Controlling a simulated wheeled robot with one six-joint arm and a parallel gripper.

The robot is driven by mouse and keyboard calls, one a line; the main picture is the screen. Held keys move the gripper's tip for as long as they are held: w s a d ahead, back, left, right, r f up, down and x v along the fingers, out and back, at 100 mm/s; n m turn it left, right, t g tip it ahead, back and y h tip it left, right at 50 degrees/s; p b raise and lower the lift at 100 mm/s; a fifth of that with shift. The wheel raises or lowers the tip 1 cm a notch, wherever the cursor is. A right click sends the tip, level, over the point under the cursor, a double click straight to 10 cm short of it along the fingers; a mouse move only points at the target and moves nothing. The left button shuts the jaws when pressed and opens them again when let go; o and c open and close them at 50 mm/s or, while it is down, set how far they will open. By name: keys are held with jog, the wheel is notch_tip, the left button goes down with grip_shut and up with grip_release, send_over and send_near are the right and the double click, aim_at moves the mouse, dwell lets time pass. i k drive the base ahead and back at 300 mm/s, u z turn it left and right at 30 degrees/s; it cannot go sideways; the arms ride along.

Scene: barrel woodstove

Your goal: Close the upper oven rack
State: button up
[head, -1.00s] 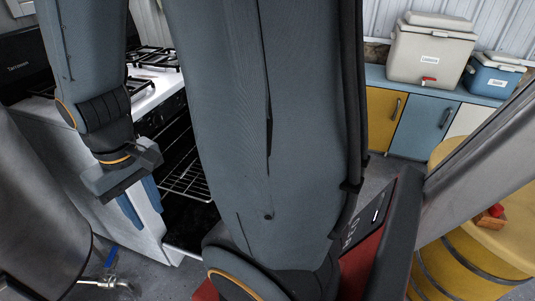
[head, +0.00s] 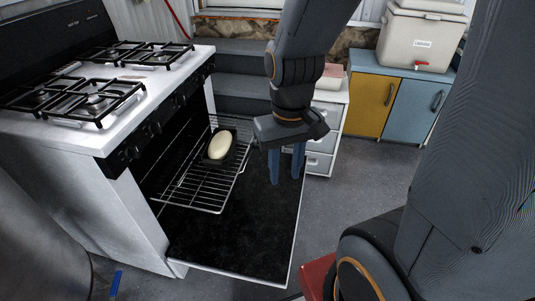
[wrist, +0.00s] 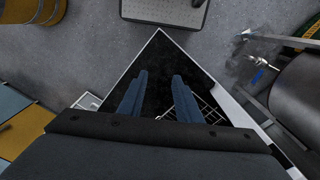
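The white oven (head: 100,195) stands at left with its door (head: 235,245) folded down flat. A wire rack (head: 205,193) sticks partly out of the oven cavity above the door. A pale oval loaf in a dark pan (head: 219,147) lies on the rack's far part. My gripper (head: 286,180) points down, empty, just right of the rack's outer end and over the door's far part. In the wrist view my gripper (wrist: 159,77) has its two blue fingers apart, with the door (wrist: 158,65) below and part of the rack (wrist: 205,108) beside the right finger.
Stove burners (head: 95,95) top the oven. A white drawer unit (head: 325,130) and grey steps (head: 235,92) stand behind the door. Yellow and blue cabinets (head: 405,110) carry a cooler (head: 420,40). Grey floor (head: 350,190) is clear right of the door.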

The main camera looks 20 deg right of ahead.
aim_at(156, 199)
jog(key=z, duration=0.05)
jog(key=k, duration=0.55)
jog(key=u, duration=0.65)
jog(key=i, duration=0.9)
jog(key=z, duration=0.55)
